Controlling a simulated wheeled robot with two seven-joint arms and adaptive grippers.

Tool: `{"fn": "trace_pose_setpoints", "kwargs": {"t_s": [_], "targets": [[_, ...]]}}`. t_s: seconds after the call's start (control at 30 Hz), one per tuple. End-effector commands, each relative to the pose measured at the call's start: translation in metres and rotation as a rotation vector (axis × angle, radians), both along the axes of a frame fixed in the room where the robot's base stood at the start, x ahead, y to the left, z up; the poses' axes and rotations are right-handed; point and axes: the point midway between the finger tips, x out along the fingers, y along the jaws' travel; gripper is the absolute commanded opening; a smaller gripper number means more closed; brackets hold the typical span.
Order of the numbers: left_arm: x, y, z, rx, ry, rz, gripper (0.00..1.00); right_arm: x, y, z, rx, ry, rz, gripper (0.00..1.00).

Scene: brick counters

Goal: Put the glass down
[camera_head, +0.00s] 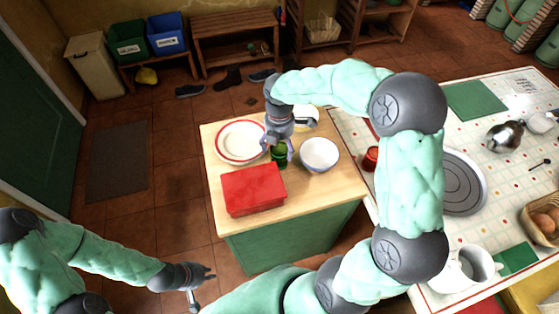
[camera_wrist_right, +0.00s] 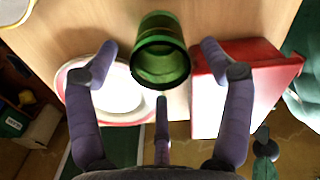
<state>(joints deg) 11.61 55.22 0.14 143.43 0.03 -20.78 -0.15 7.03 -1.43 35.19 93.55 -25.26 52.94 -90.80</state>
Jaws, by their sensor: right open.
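The green glass (camera_head: 280,154) stands on the wooden top of the small green counter (camera_head: 335,190), between the plate, the bowl and the red box. My right gripper (camera_head: 279,145) is just above and around it. In the right wrist view the glass (camera_wrist_right: 160,50) shows its open rim toward the camera. The fingers of my right gripper (camera_wrist_right: 160,62) are spread wide, with gaps between them and the glass. The glass's base is hidden. My left gripper (camera_head: 202,284) is open and empty, low over the floor, away from the counter.
A red box (camera_head: 253,190) lies in front of the glass. A white plate with a red rim (camera_head: 240,142) is at left, and a white bowl (camera_head: 319,155) at right. A red jar (camera_head: 371,158) stands on the tiled counter (camera_head: 470,140). Bare wood remains at the front right.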

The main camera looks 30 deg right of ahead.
Motion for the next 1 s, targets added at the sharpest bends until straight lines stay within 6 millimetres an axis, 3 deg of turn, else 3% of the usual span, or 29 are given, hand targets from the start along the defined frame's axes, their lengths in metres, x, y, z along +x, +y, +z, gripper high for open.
{"fn": "trace_pose_setpoints", "kwargs": {"t_s": [0.1,0.37,0.6,0.67,1.0], "targets": [[0.000,0.000,-0.008,0.000,0.000,0.000,0.18,0.000,0.000,-0.017,0.001,0.001,-0.001,0.81],[0.000,0.000,-0.008,0.000,0.000,0.000,0.18,0.000,0.000,-0.018,0.001,-0.001,-0.001,0.81],[0.000,0.000,-0.008,0.000,0.000,0.000,0.18,0.000,0.000,-0.018,0.001,0.000,-0.001,0.13],[0.000,0.000,-0.008,0.000,0.000,0.000,0.18,0.000,0.000,-0.018,0.001,0.000,-0.001,0.00],[0.000,0.000,-0.003,0.000,0.000,0.000,0.18,0.000,0.000,-0.008,0.000,-0.002,-0.001,0.00]]}}
